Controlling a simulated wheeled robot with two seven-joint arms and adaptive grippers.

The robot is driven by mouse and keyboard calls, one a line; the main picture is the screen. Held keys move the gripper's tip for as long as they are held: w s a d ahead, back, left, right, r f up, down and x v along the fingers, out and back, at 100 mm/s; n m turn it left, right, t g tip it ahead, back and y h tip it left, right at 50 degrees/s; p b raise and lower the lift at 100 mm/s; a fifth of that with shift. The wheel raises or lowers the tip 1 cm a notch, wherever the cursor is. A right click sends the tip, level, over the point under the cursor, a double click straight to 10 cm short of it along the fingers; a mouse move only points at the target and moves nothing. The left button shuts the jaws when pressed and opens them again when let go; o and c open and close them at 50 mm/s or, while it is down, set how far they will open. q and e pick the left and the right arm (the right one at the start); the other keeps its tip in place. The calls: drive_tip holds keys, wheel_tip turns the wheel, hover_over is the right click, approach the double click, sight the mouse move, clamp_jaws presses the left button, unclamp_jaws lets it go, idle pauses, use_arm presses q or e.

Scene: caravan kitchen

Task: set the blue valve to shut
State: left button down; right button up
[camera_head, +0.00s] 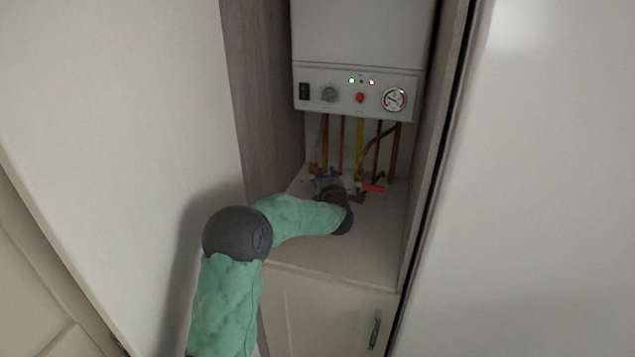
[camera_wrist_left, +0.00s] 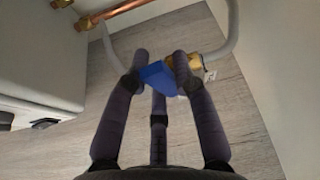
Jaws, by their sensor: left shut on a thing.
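The blue valve handle (camera_wrist_left: 157,76) sits between the fingers of my left gripper (camera_wrist_left: 162,68) in the left wrist view. The fingers are closed around it, and its brass body (camera_wrist_left: 194,64) shows just to the right on a grey pipe. In the head view my left gripper (camera_head: 326,180) reaches into the cupboard, low at the pipes on the left side. There the gripper mostly covers the blue handle, so its angle to the pipe is hard to tell. My right gripper is in neither view.
A white boiler (camera_head: 358,92) with a dial and knobs hangs above. Copper pipes (camera_head: 393,155) and a yellow pipe (camera_head: 360,148) run down from it. A red handle (camera_head: 373,188) lies close to the right of my gripper. Cupboard walls stand close on both sides.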

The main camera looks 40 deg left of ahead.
use_arm(q)
drive_tip(key=shift+d+f+m+t+y+b, duration=0.1)
drive_tip(key=shift+f+m+t+y+b, duration=0.2)
drive_tip(key=shift+f+m+b, duration=0.5)
drive_tip(key=shift+r, duration=0.1)
drive_tip(key=c, duration=1)
unclamp_jaws()
drive_tip(key=shift+d+r, duration=0.1)
drive_tip(key=v, duration=1.2)
